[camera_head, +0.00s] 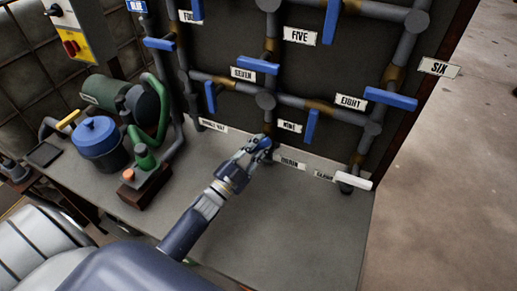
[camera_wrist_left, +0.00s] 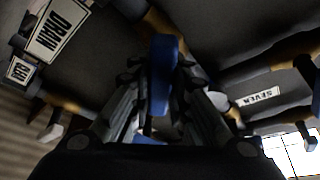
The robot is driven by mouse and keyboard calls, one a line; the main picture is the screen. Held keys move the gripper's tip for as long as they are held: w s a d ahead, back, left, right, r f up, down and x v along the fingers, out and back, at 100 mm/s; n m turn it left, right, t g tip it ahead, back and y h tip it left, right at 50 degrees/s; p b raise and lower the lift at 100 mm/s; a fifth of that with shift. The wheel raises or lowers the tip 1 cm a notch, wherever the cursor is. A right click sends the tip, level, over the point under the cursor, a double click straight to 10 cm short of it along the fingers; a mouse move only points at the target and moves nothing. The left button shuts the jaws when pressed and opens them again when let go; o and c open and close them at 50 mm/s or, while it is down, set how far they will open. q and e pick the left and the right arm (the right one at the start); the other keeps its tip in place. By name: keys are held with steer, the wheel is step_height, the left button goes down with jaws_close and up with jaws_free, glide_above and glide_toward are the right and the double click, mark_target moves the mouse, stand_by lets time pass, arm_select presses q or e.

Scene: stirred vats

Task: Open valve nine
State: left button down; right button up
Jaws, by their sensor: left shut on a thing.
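The NINE label (camera_head: 289,126) is on the dark panel, just right of a brass valve body on a vertical pipe (camera_head: 268,128). My left gripper (camera_head: 262,144) is at the foot of this pipe, shut on the blue handle of valve nine, which its fingers mostly hide in the head view. In the left wrist view the blue handle (camera_wrist_left: 162,75) stands between the two fingers of the left gripper (camera_wrist_left: 160,95). The handle's exact angle to the pipe is hard to tell. My right gripper is not in view.
Close by are a hanging blue handle (camera_head: 311,126), the EIGHT label (camera_head: 350,102), a DRAIN label (camera_head: 290,162) and a white handle (camera_head: 352,180). A blue-lidded pot (camera_head: 97,137) and a green pump (camera_head: 110,93) stand left. The grey bench (camera_head: 290,225) is clear at the front.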

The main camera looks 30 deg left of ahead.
mark_target(257, 150)
arm_select(q)
steer(key=n+y, duration=0.1)
steer(key=n, duration=0.2)
steer(key=n+t+y+b, duration=0.1)
steer(key=n, duration=0.2)
steer(key=shift+f, duration=0.1)
steer(key=shift+n+t+y, duration=0.3)
steer(key=shift+n+y, duration=1.5)
steer(key=shift+n, duration=1.4)
steer(key=c, duration=1.5)
jaws_free()
steer(key=v, duration=0.4)
steer(key=shift+s+f, duration=0.2)
steer(key=shift+s, duration=0.05)
steer(key=s, duration=0.8)
steer(key=s+d, duration=0.1)
steer(key=s, duration=0.3)
steer(key=shift+s, duration=0.2)
